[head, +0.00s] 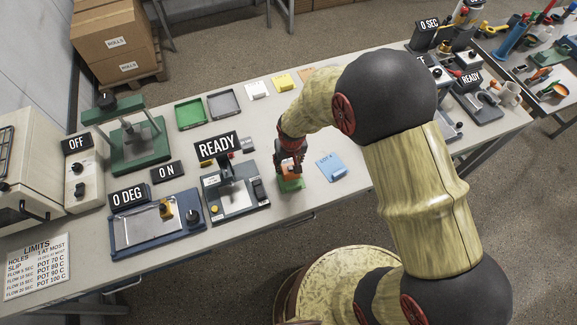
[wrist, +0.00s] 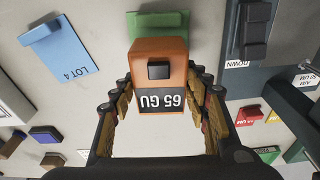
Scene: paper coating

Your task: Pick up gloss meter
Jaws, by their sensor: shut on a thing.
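The gloss meter (wrist: 160,50) is an orange block with a black square on it and a dark display reading 65 GU, upside down in the wrist view. My gripper (wrist: 164,82) is shut on it, with one finger at each side. In the head view my gripper (head: 289,160) points down at the table's front part, and a little of the orange gloss meter (head: 292,169) shows at the fingers. A green piece (wrist: 143,30) lies just beyond the meter, and it also shows under the gripper in the head view (head: 291,184). I cannot tell whether the meter touches it.
A READY device (head: 232,196) stands close on the left. Green (head: 190,112) and grey (head: 223,104) trays lie behind, with white and yellow cards.

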